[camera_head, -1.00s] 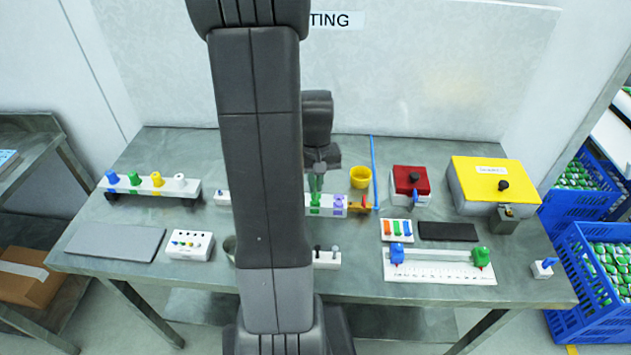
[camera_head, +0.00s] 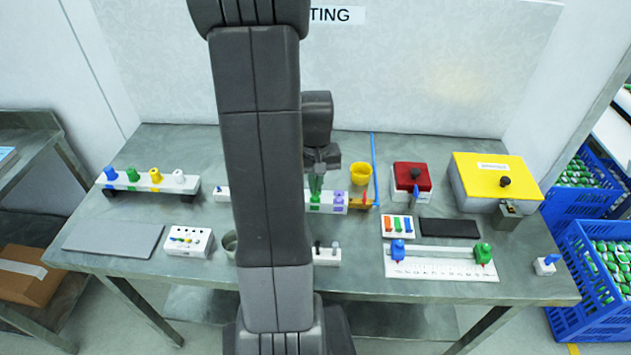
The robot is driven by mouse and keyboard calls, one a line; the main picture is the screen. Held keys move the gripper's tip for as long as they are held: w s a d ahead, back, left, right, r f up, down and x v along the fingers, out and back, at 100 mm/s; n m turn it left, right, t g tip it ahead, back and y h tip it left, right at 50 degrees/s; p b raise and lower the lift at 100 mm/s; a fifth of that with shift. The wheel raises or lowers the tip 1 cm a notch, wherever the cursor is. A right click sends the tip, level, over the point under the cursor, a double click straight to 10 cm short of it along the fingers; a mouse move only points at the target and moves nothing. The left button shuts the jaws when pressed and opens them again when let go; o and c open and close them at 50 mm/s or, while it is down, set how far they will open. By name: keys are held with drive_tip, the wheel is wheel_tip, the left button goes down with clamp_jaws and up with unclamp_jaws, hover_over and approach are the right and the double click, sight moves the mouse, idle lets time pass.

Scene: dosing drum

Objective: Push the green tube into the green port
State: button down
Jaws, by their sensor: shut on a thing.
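My gripper (camera_head: 317,166) points down over the white port strip (camera_head: 326,203) at the middle of the table. It is shut on the green tube (camera_head: 316,183), which hangs upright below it. The tube's lower end is at the green port (camera_head: 315,199) on the strip. I cannot tell from this view how deep the tube sits in the port. A purple port (camera_head: 339,199) is just to the right of the green one. My arm hides part of the strip to the left.
A yellow cup (camera_head: 360,174) and a blue upright strip (camera_head: 374,170) stand right of the gripper. A red box (camera_head: 412,178) and a yellow-lidded box (camera_head: 496,180) are farther right. A rack with coloured caps (camera_head: 150,184) stands at the left.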

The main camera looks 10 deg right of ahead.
drive_tip(key=shift+f, duration=0.3)
drive_tip(key=shift+r, duration=0.1)
drive_tip(key=c, duration=1.5)
unclamp_jaws()
wheel_tip(320, 180, up, 14)
drive_tip(key=shift+f, duration=0.1)
